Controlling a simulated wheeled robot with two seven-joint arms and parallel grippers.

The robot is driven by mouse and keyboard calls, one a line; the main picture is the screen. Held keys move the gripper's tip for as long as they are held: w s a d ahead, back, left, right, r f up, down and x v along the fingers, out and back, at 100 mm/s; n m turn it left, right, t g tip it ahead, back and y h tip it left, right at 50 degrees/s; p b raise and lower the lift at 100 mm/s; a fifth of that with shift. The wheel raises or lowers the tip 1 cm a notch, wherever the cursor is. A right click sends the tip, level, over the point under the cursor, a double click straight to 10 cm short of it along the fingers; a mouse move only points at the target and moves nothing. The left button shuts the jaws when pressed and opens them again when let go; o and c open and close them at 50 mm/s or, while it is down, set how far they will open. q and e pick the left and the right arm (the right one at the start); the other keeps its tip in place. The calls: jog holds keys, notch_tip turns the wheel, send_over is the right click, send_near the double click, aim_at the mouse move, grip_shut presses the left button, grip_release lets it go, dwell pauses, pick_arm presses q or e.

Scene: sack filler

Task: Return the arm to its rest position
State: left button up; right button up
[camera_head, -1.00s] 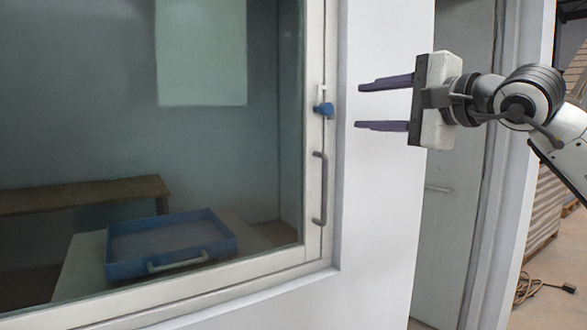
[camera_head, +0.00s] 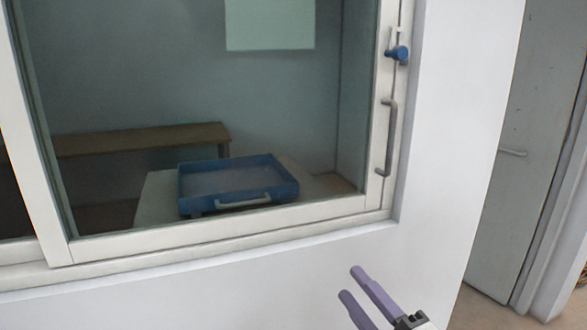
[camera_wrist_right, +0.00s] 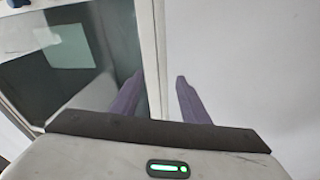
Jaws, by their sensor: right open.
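My right gripper (camera_head: 358,293) is low in the head view, right of centre, in front of the white wall below the window. Its two purple fingers are apart with nothing between them. In the right wrist view the open fingers (camera_wrist_right: 158,92) point toward the window frame and the white wall. Most of the right arm is outside the head view. My left gripper is not in view.
A sliding window (camera_head: 222,238) with a grey handle (camera_head: 387,140) and a blue knob latch (camera_head: 399,53) is closed. Behind the glass are a blue tray (camera_head: 284,188) and a wooden bench (camera_head: 130,141). A grey door (camera_head: 520,190) stands at the right.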

jog(key=s+d+f+m+g+h, duration=0.25)
jog(key=s+f+m, duration=0.3)
jog(key=f, duration=0.35)
jog(key=s+d+f+m+g+h, duration=0.1)
jog(key=s+f+m+h, duration=0.25)
jog(key=f+m, duration=0.45)
jog(key=s+f+m+g, duration=0.5)
jog(key=s+f+g, duration=0.1)
jog(key=s+f, duration=0.9)
jog(key=shift+s+d+f+m+h, duration=0.25)
jog(key=shift+s+d+m+h, duration=0.15)
jog(key=shift+s, duration=0.7)
